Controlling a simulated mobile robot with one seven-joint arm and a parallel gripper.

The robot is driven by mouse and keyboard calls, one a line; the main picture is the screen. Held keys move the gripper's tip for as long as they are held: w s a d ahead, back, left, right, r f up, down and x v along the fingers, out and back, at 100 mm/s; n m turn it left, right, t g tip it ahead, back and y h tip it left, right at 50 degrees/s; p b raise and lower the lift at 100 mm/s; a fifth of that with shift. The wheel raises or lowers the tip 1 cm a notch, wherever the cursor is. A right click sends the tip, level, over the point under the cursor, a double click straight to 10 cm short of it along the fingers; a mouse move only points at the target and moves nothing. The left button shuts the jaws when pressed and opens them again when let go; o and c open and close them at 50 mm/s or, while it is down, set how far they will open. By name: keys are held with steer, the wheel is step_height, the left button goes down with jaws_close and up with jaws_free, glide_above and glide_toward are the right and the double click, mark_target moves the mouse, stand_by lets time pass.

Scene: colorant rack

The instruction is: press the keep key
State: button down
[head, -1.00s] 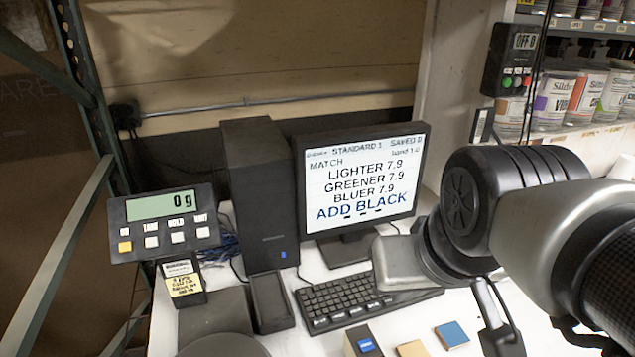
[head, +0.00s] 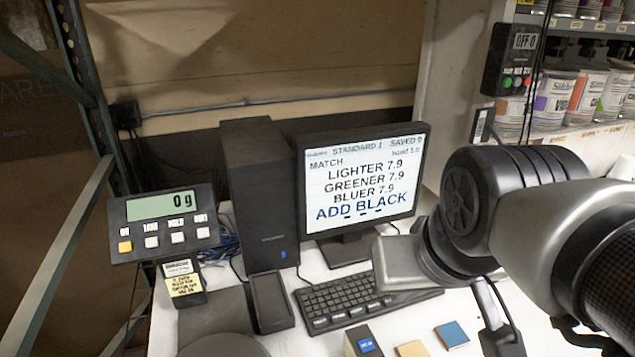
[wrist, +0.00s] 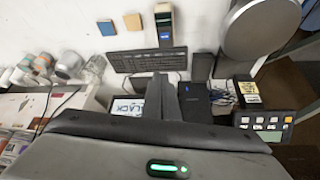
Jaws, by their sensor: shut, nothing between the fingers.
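The black keyboard (head: 350,298) lies on the white desk below the monitor, with a row of pale-labelled keys (head: 338,317) along its near edge. The labels are too small to read, so I cannot tell which is the keep key. The keyboard also shows in the wrist view (wrist: 147,60), turned around. My gripper (wrist: 162,82) shows in the wrist view as dark shut fingers, with nothing held. They appear apart from the keyboard, over the monitor and computer tower in that view. In the head view my arm covers the keyboard's right end, and the fingertips cannot be made out.
The monitor (head: 360,187) reads ADD BLACK, with SAVED 0 above. A black tower (head: 258,195) stands left of it. A scale display (head: 165,222) reads 0 g. A device with a blue mark (head: 364,342) and tan and blue swatches (head: 452,334) lie before the keyboard.

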steer(key=w+a+f+m+y+b, duration=0.3)
steer(key=w+a+f+m+y, duration=0.1)
steer(key=w+a+f, duration=0.15)
steer(key=m+t+b, duration=0.3)
steer(key=m+b, duration=0.1)
steer(key=m, duration=1.4)
glide_above(357, 312)
step_height(357, 312, down, 16)
steer(key=shift+s+d, duration=0.35)
steer(key=shift+s, duration=0.05)
steer(key=shift+f, duration=0.1)
step_height(357, 312, down, 7)
steer(key=b, duration=0.6)
steer(key=shift+f+b, duration=0.8)
steer(key=shift+b, duration=0.05)
